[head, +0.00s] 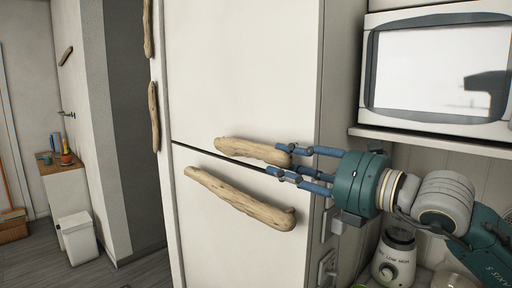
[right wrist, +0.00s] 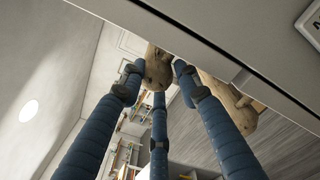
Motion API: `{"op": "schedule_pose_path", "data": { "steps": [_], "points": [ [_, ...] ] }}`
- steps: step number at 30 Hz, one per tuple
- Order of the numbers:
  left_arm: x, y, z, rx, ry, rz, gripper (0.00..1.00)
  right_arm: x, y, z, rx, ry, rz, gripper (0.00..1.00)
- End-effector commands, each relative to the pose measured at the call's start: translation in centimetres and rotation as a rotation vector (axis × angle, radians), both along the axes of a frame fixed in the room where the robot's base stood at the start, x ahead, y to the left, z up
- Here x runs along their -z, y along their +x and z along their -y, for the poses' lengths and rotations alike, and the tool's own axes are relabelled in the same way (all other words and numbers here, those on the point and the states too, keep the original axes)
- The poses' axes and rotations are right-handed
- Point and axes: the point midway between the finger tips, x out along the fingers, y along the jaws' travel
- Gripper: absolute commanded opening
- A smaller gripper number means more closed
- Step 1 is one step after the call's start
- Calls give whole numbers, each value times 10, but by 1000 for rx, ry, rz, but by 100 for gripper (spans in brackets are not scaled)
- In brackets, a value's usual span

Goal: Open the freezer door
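A tall white fridge has an upper door (head: 240,70) and a lower door (head: 215,235), split by a dark seam. Both look shut. Each has a driftwood handle near the seam: the upper handle (head: 238,149) and the longer, slanted lower handle (head: 235,197). My right gripper (head: 274,160) reaches in from the right, its blue fingers spread above and below the upper handle's right end. In the right wrist view the fingers straddle a wooden handle end (right wrist: 158,70); firm contact cannot be made out. Another wooden handle (right wrist: 232,105) shows behind the right finger. My left gripper is out of view.
A microwave (head: 440,70) sits on a shelf right of the fridge, above a blender (head: 395,258).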

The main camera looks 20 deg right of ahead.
Motion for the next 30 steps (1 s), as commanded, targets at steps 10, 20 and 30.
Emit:
{"op": "schedule_pose_path", "data": {
  "steps": [10,20,30],
  "points": [
    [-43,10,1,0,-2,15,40,-6,57,-35,-2,3,0,32],
    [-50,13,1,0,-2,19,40,-1,74,-45,-2,0,1,32],
    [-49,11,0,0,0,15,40,0,74,-45,-2,0,0,2]
  ]
}}
